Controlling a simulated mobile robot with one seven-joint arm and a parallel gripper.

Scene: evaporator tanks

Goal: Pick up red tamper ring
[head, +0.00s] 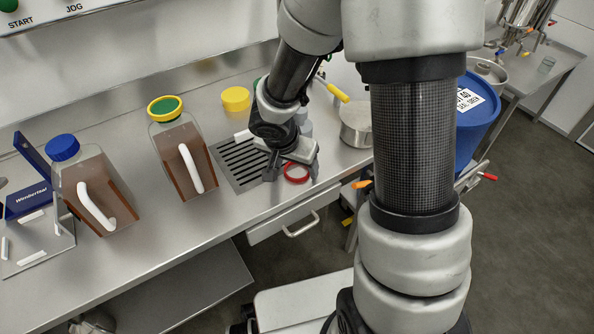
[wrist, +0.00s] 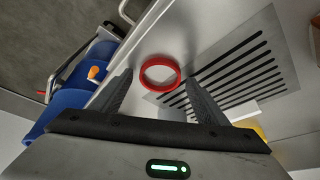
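The red tamper ring (head: 296,172) lies on the steel counter in the head view, close to the counter's front edge and at the right side of the slotted drain grate. In the wrist view the ring (wrist: 160,87) lies ahead of my fingertips and between their lines, with its open middle visible. My gripper (head: 292,172) is low over the counter at the ring in the head view. In the wrist view my gripper (wrist: 158,88) has its two fingers spread wide, with nothing held between them. I cannot tell the exact height of the fingertips above the ring.
The drain grate (head: 240,162) is set in the counter beside the ring. Jugs with a yellow-green cap (head: 165,107) and a blue cap (head: 63,148) stand to the left. A steel pot (head: 356,124), a yellow lid (head: 236,98) and a blue drum (head: 482,115) are nearby.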

